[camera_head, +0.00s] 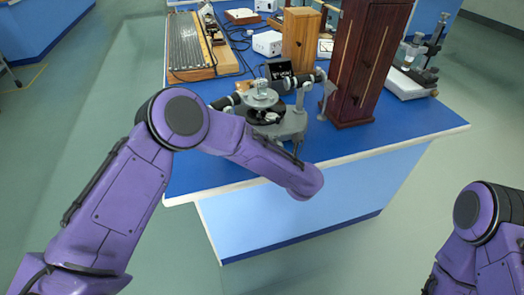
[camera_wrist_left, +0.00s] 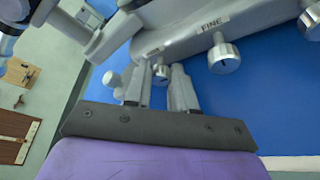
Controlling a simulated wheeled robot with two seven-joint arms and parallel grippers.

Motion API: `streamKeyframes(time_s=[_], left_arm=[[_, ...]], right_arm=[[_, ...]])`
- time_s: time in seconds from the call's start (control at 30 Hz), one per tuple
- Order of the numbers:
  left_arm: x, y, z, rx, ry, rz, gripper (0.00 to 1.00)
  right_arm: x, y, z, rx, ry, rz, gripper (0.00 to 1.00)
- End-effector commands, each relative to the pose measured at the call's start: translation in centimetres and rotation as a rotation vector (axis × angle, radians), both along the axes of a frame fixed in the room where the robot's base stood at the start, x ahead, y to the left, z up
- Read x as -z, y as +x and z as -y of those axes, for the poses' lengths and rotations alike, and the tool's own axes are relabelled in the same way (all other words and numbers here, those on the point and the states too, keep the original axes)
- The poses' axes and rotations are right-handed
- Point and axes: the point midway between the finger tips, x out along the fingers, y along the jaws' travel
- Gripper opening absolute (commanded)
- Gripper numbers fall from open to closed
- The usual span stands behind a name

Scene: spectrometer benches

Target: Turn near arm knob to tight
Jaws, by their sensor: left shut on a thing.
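The grey spectrometer (camera_head: 291,126) stands on the blue bench top near its front edge; its round table (camera_head: 259,97) shows on top. In the left wrist view, the fingers of my left gripper (camera_wrist_left: 159,78) come up from the bottom and are shut on a small silver knob (camera_wrist_left: 160,72) under a grey arm. A larger silver knob (camera_wrist_left: 223,58) beside the label FINE is to the right, clear of the fingers. Another silver knob (camera_wrist_left: 112,79) is left of the fingers. In the head view my left arm hides most of the gripper. My right gripper is out of view.
A dark wooden cabinet (camera_head: 362,70) stands close right of the spectrometer. A lighter wooden box (camera_head: 300,38) and a white box (camera_head: 267,43) stand behind it. A long ribbed instrument (camera_head: 186,45) lies at the back left. The bench's front left is clear.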

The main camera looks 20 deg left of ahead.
Motion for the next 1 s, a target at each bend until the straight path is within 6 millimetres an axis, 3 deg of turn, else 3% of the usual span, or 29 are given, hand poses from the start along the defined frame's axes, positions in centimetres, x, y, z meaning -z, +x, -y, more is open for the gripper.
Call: streamKeyframes(time_s=[0.37,0.4,0.43,0.77,1.0], left_arm=[[-0.1,0.1,0.1,0.006,0.004,-0.001,0.00],[-0.1,0.1,0.1,0.005,0.004,-0.002,0.28],[-0.1,0.1,0.1,0.005,0.003,-0.001,0.35],[-0.1,-0.2,0.2,0.002,0.003,-0.001,0.35],[-1.2,-3.1,4.0,0.007,0.003,0.000,0.35]], right_arm=[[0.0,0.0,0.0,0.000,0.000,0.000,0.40],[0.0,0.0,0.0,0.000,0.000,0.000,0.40],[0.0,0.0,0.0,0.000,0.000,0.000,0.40],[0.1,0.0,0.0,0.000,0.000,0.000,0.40],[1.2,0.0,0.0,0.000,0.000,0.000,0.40]])
